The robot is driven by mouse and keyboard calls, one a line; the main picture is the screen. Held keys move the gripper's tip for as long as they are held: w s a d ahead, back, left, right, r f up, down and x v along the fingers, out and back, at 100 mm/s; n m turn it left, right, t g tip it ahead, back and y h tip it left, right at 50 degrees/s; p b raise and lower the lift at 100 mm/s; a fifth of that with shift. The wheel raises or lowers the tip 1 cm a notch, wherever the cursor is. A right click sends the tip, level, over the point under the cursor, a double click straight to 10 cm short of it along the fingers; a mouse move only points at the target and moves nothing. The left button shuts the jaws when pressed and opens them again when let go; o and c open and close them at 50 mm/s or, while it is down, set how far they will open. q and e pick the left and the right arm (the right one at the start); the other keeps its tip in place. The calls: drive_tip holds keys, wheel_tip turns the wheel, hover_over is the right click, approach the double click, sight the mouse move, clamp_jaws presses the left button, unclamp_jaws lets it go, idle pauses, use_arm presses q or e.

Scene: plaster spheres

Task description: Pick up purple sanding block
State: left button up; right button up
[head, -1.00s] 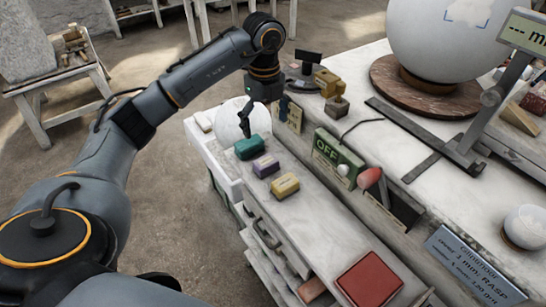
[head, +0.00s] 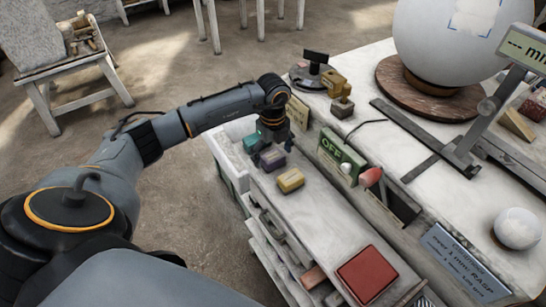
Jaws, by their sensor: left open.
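The purple sanding block (head: 272,159) lies on the narrow white shelf, between a teal block (head: 252,142) and a yellow block (head: 290,180). My left gripper (head: 268,152) points down right at the purple block, with its open fingers around or just above it. I cannot tell whether the fingers touch it. The gripper and wrist hide part of the purple block and part of the teal one. My right gripper is out of view.
A green OFF box (head: 341,158) with a red knob (head: 370,176) stands at the bench edge beside the shelf. A large white sphere (head: 446,38) rests on a wooden disc (head: 420,92). A red pad (head: 367,274) lies at the shelf's near end; the shelf between is clear.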

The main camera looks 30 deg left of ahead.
sight(273, 156)
use_arm(q)
drive_tip(key=shift+c, duration=0.4)
drive_tip(key=c, duration=1.2)
drive_tip(key=shift+o, duration=0.2)
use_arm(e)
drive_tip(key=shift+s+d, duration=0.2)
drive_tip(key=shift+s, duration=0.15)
use_arm(q)
drive_tip(key=shift+r, duration=0.2)
wheel_tip(273, 156, up, 8)
drive_tip(key=b, duration=0.3)
drive_tip(key=shift+r, duration=0.85)
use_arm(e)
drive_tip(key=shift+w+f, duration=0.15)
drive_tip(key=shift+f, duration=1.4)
